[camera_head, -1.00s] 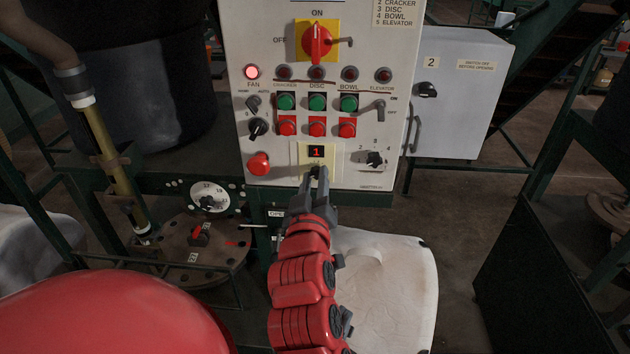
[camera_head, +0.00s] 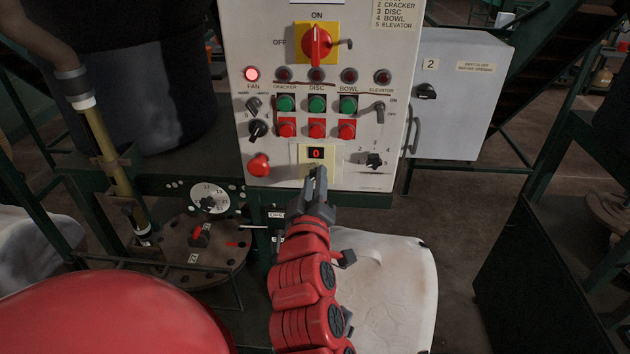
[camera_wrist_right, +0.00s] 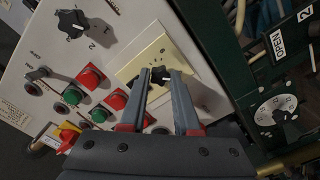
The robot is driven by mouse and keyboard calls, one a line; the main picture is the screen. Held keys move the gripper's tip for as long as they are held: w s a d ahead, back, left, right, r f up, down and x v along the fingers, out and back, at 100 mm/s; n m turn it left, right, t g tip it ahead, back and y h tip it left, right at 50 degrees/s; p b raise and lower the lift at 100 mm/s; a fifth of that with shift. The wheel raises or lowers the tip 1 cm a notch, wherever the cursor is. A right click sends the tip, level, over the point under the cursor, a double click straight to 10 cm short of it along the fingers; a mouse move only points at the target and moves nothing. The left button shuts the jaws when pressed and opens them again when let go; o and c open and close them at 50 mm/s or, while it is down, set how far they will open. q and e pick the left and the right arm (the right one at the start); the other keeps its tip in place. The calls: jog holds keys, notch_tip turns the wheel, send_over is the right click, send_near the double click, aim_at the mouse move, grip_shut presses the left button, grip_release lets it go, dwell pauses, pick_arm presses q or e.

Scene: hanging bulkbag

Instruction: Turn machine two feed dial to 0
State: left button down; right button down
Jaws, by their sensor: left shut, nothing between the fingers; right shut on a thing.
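A cream plate (camera_head: 303,153) sits low on the white control panel, with a small display (camera_head: 316,154) reading a red 0. Below the display is a small dark dial; the right wrist view shows this dial (camera_wrist_right: 160,75) on the plate between my fingertips. My right gripper (camera_head: 316,172), on the red arm, is shut on the dial, also seen in the right wrist view (camera_wrist_right: 161,84). Its fingers cover most of the dial in the head view. My left gripper cannot be made out in either view.
A red mushroom button (camera_head: 258,165) is left of the plate and a black numbered selector (camera_head: 374,160) right of it. Green and red buttons are above. A grey cabinet marked 2 (camera_head: 460,95) stands to the right. A white bag (camera_head: 390,285) hangs below.

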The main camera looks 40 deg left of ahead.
jog(key=c, duration=0.6)
grip_release()
jog(key=shift+s, duration=0.1)
jog(key=p+v, duration=1)
jog(key=v, duration=0.7)
jog(key=shift+s, duration=0.15)
